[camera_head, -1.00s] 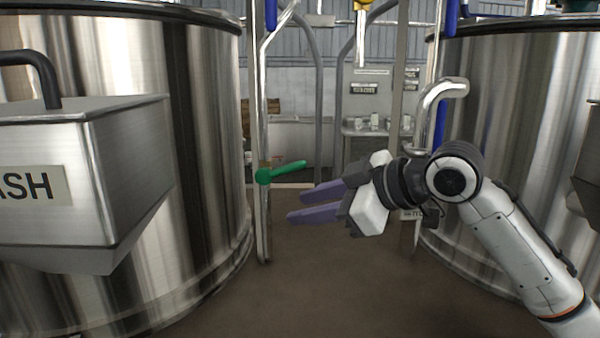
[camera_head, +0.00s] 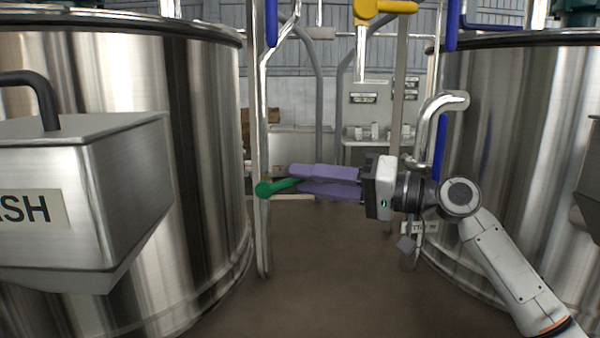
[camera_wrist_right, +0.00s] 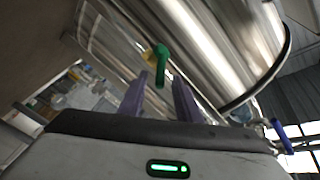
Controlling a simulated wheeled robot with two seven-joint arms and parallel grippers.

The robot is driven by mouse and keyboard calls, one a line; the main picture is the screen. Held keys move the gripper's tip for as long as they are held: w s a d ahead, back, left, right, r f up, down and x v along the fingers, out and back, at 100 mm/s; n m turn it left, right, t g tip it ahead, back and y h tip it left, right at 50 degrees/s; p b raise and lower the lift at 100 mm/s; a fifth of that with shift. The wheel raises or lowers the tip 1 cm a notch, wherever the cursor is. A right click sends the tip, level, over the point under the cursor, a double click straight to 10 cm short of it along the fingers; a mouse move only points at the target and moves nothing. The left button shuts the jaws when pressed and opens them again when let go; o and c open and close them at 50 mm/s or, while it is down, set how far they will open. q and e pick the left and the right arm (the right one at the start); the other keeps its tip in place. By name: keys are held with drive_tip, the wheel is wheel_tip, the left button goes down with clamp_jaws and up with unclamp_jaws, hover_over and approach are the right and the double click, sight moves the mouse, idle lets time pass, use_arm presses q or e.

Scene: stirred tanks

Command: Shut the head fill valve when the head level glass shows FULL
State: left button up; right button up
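A valve with a green lever handle (camera_head: 270,188) sits on the thin upright pipe beside the left tank. The lever points right, toward my right gripper (camera_head: 293,181). The gripper's purple fingers reach left at the lever's height, and one overlaps its end. In the right wrist view the fingers (camera_wrist_right: 158,98) stand apart with the green handle (camera_wrist_right: 161,62) beyond and between their tips; I see no firm contact. I cannot tell whether this is the head fill valve. No readable level glass or FULL mark shows. My left gripper is out of view.
Large steel tanks stand at left (camera_head: 205,130) and right (camera_head: 500,130). A steel box marked "ASH" (camera_head: 130,190) juts out at left. A yellow handle (camera_head: 385,7) is above, and a bent steel pipe (camera_head: 430,125) stands right. The brown floor (camera_head: 320,270) between the tanks is clear.

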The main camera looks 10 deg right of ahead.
drive_tip(key=shift+x, duration=1.1)
clamp_jaws()
